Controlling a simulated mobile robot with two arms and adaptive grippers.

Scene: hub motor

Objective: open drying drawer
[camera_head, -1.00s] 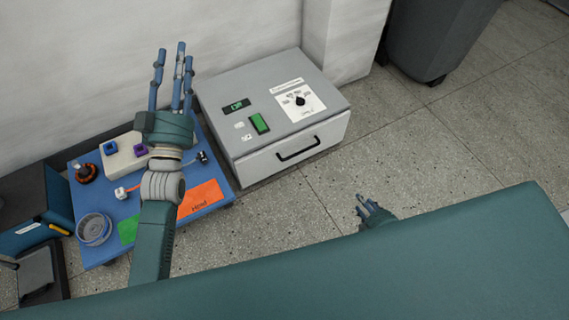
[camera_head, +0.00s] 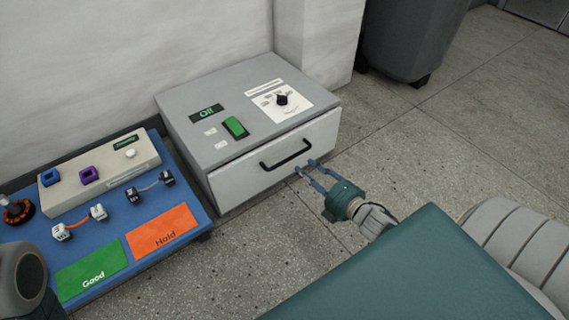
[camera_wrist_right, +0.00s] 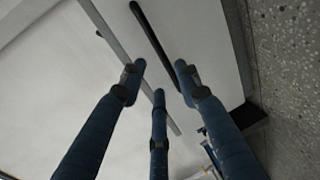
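The drying drawer unit (camera_head: 190,125) is a grey box with a white front (camera_head: 235,180), which looks shut. Its black bar handle (camera_head: 287,155) runs across the front. In the right wrist view the handle (camera_wrist_right: 152,38) is a dark bar near the fingertips. My right gripper (camera_head: 306,169) has its blue fingers spread and empty, pointing at the front just below and right of the handle. In the right wrist view the fingers (camera_wrist_right: 159,76) are apart, on both sides of the handle's line. Whether they touch it I cannot tell. My left gripper is not in view.
A blue table (camera_head: 100,225) with a white device (camera_head: 100,172), small parts, a green Good card (camera_head: 92,272) and an orange Hold card (camera_head: 162,230) stands left of the unit. The floor (camera_head: 430,150) to the right is free. A grey bin (camera_head: 408,45) stands behind.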

